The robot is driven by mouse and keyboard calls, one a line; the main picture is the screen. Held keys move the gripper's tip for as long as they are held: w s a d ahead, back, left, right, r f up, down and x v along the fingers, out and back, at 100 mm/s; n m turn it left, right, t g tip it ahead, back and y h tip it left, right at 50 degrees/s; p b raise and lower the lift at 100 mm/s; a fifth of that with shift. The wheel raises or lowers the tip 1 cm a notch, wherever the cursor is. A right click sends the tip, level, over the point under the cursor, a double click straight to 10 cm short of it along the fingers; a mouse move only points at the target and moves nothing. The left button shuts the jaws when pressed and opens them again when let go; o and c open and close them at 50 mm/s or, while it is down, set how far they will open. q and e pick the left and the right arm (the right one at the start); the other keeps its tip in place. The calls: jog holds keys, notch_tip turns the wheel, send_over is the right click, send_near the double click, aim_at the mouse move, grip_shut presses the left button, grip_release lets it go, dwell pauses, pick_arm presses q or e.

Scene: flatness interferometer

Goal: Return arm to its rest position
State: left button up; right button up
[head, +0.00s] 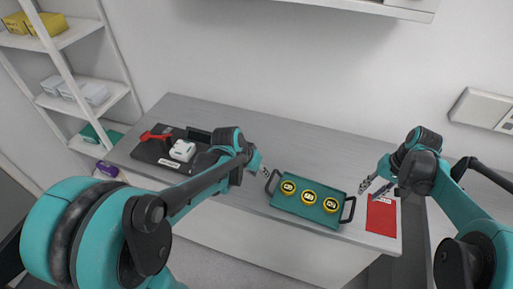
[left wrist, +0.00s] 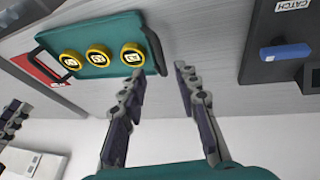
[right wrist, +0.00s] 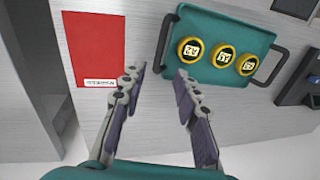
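My left gripper (head: 260,168) hangs over the grey bench, just left of the teal tray (head: 280,199). Its spread fingers in the left wrist view (left wrist: 161,74) hold nothing; one overlaps the tray's near end in that picture. My right gripper (head: 376,186) is above the bench between the tray and the red mat (head: 382,217). In the right wrist view its fingers (right wrist: 160,73) are spread and empty. Three yellow round pieces with black-and-white faces lie in the tray: left (head: 288,188), middle (head: 308,197) and right (head: 331,205).
A dark plate (head: 148,151) on the bench's left carries a red lever (head: 156,136) and a white block (head: 182,150). The left wrist view shows a blue bar (left wrist: 285,52) on a dark plate labelled CATCH. Shelves (head: 75,35) stand far left; a wall box (head: 482,110) is right.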

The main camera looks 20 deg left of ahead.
pick_arm(q)
jog(key=shift+s, duration=0.1)
pick_arm(e)
jog(key=shift+s, duration=0.1)
